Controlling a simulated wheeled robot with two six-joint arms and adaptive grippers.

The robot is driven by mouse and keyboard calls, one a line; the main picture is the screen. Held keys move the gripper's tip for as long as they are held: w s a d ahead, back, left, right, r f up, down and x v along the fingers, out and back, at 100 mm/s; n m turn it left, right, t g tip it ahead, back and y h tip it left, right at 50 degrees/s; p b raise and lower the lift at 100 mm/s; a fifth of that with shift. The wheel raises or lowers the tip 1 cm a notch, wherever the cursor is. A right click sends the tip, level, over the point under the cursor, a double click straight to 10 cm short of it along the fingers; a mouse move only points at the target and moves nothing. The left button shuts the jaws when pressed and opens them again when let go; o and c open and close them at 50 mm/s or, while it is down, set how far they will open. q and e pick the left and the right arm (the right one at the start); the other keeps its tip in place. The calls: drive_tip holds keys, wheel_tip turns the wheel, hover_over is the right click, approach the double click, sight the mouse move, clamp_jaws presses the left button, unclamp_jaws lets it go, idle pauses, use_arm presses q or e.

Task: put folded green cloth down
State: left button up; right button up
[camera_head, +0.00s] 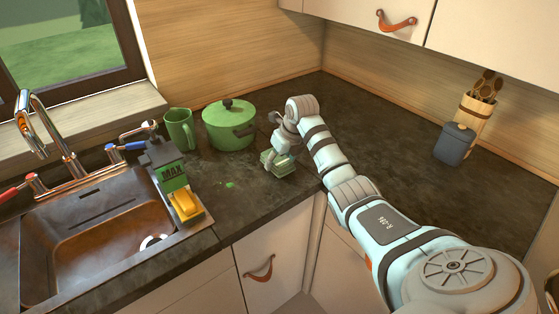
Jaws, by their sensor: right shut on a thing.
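The folded green cloth (283,166) is at the counter's front edge, right of the green pot. My right gripper (276,158) points down from above and is shut on the cloth. The cloth is at or just above the counter top; I cannot tell whether it touches. The gripper hides part of its upper side. My left gripper is not in view.
A green lidded pot (230,128) and a green mug (180,130) stand on the dark counter (390,125). A green box and yellow sponge (185,205) sit beside the sink (95,225). A blue-grey container (454,145) and utensil holder (477,115) stand right. Counter behind my arm is clear.

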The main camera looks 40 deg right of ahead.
drive_tip(key=shift+f, duration=0.2)
drive_tip(key=shift+f, duration=0.25)
drive_tip(key=shift+f, duration=0.15)
drive_tip(key=o, duration=1.2)
drive_tip(key=shift+b, duration=0.45)
drive_tip(key=p+v, duration=0.1)
drive_tip(key=v, duration=1.4)
drive_tip(key=shift+w+p, duration=0.2)
drive_tip(key=shift+p, duration=0.15)
